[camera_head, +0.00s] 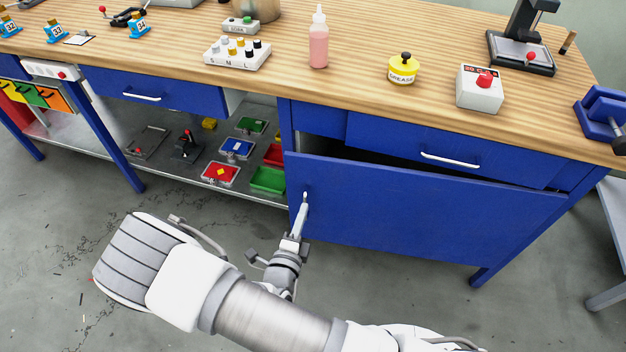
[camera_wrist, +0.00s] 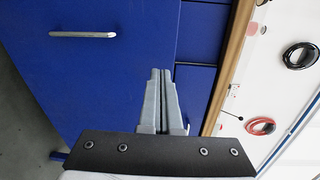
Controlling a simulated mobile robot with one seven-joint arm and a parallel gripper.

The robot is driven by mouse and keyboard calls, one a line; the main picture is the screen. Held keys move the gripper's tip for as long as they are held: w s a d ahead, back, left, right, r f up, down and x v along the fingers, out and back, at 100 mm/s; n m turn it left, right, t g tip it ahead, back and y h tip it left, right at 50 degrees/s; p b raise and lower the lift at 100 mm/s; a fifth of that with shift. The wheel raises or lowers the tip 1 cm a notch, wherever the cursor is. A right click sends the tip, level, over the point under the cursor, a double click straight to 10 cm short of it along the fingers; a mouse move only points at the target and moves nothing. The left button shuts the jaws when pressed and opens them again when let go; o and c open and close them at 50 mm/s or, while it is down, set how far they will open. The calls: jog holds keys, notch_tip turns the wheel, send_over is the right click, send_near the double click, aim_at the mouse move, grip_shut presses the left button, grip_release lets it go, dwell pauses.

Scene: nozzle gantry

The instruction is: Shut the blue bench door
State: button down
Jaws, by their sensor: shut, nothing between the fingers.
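The blue bench door (camera_head: 440,212) is the wide blue panel at the right of the bench front. It stands slightly ajar, with a dark gap along its top edge. In the wrist view the door (camera_wrist: 110,85) fills much of the left side, with its pale handle (camera_wrist: 83,34). My gripper (camera_head: 301,212) is in front of the door's left part in the head view. In the wrist view my gripper (camera_wrist: 160,74) is shut and empty, with the handle apart from its fingertips. I cannot tell whether the fingers touch the door.
A blue drawer (camera_head: 445,153) with a white handle sits above the door, below the wooden benchtop (camera_head: 350,88). A lower shelf (camera_head: 160,158) with coloured trays lies to the left. A grey stool or table (camera_head: 612,230) stands at the right edge. Floor in front is mostly clear.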

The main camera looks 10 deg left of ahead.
jog(key=n, duration=0.1)
jog(key=b, duration=0.3)
send_near(313, 164)
jog(key=shift+t+y, duration=0.4)
jog(key=w, duration=0.7)
jog(key=shift+d+f, duration=0.2)
jog(key=shift+f, duration=0.1)
